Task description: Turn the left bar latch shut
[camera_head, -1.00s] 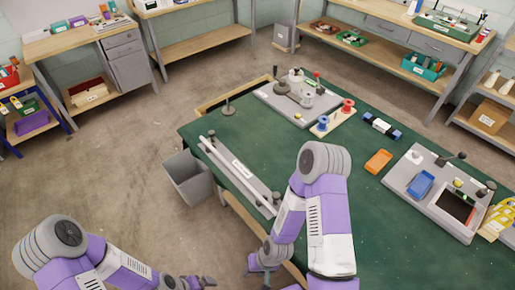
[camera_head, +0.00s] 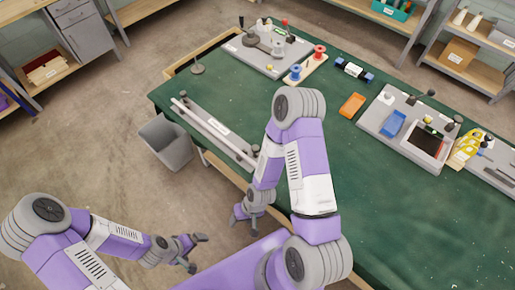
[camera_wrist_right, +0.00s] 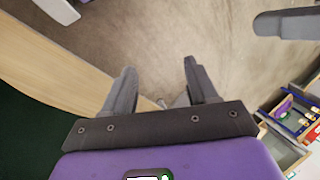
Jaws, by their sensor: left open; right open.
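A long grey plate (camera_head: 217,126) with a pale bar along it lies on the near left edge of the green table (camera_head: 330,140). A small dark fitting (camera_head: 182,94) stands at its far left end and another dark knob (camera_head: 255,149) at its near right end. I cannot tell which is the left bar latch, or its turn. My left gripper (camera_head: 196,252) is open and empty, off the table in front of the plate. My right gripper (camera_head: 238,215) is open and empty beside the table's near edge; in the right wrist view (camera_wrist_right: 158,85) its fingers are apart over floor.
A grey bin (camera_head: 167,146) stands on the floor left of the table. A grey board with round parts (camera_head: 265,48), spools (camera_head: 296,72), an orange tray (camera_head: 352,105) and a board with a blue tray (camera_head: 392,123) lie further over the table. The table's middle is clear.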

